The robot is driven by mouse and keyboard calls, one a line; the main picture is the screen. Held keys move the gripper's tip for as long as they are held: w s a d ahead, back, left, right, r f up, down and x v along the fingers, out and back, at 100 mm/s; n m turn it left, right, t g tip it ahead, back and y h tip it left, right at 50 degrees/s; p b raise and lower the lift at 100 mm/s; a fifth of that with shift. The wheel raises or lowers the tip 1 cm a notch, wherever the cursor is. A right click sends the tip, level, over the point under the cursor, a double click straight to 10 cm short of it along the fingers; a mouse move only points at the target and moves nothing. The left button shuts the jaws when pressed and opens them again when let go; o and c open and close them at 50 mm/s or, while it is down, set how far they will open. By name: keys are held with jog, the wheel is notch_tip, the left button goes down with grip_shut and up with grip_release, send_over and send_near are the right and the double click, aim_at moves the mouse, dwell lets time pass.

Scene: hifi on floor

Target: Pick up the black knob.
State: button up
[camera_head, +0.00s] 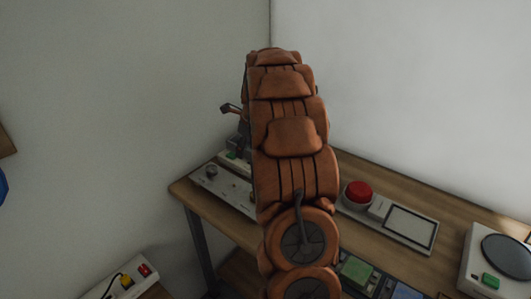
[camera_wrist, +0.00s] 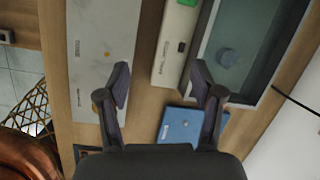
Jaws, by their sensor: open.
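In the wrist view my gripper (camera_wrist: 160,68) is open, with its two dark fingers apart and nothing between them. It is above a wooden workbench with a long white panel (camera_wrist: 95,90) to the left and a narrow white box under the gap. A small dark rounded thing (camera_wrist: 229,57), which may be the black knob, lies inside a grey-green tray (camera_wrist: 205,42), to the right of the right fingertip. I cannot tell its colour for sure. In the head view my brown arm hides the gripper and this part of the bench.
A blue flat piece (camera_wrist: 180,125) lies on the bench near the fingers. In the head view a red button (camera_head: 358,194), a grey framed panel (camera_head: 408,226) and a white device with a black disc (camera_head: 506,257) stand to the right. Walls rise behind the bench (camera_head: 185,189).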

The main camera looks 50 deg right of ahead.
jog(key=d+f+m+t+h, duration=0.1)
jog(key=d+m, duration=0.2)
jog(key=d, duration=0.3)
jog(key=d+f+m, duration=0.2)
jog(key=d+m, duration=0.1)
jog(key=d, duration=0.3)
jog(key=shift+d+p+x, duration=0.15)
jog(key=shift+p+x, duration=0.75)
jog(key=shift+x, duration=1)
jog(key=shift+d+p+x, duration=0.15)
jog(key=shift+p+x, duration=0.7)
jog(key=shift+x, duration=1.1)
jog(key=c, duration=1.1)
